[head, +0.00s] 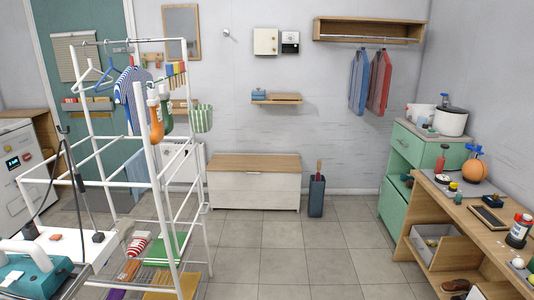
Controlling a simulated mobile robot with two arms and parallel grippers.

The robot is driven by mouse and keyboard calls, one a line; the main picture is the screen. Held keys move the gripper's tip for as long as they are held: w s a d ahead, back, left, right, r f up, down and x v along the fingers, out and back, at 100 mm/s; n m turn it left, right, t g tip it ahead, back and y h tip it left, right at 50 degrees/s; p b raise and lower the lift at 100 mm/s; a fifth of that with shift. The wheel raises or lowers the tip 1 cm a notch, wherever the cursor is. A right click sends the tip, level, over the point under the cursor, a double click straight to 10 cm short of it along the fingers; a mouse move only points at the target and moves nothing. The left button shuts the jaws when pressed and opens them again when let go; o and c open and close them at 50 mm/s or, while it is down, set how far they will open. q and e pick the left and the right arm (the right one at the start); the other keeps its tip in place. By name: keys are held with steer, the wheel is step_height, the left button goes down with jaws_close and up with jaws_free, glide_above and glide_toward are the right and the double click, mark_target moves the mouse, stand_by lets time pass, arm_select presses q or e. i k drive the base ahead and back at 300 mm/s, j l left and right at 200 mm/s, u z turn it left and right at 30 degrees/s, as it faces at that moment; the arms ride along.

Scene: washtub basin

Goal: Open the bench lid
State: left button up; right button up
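The bench (254,190) stands against the back wall, with a white front and a light wooden lid (254,162) on top. The lid lies flat and looks shut. A horizontal seam runs across the white front. The bench's left end is close to the white drying rack, and its right end is clear of the rack. Neither of my grippers shows in the head view, so their state and place are hidden.
A dark bin (316,196) stands just right of the bench. A green cabinet (393,210) and wooden workbench (445,215) line the right. The tiled floor (300,255) between is clear.

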mark_target(218, 162)
steer(key=i+j+z, duration=0.1)
steer(key=i+z, duration=0.15)
steer(key=i, duration=1.95)
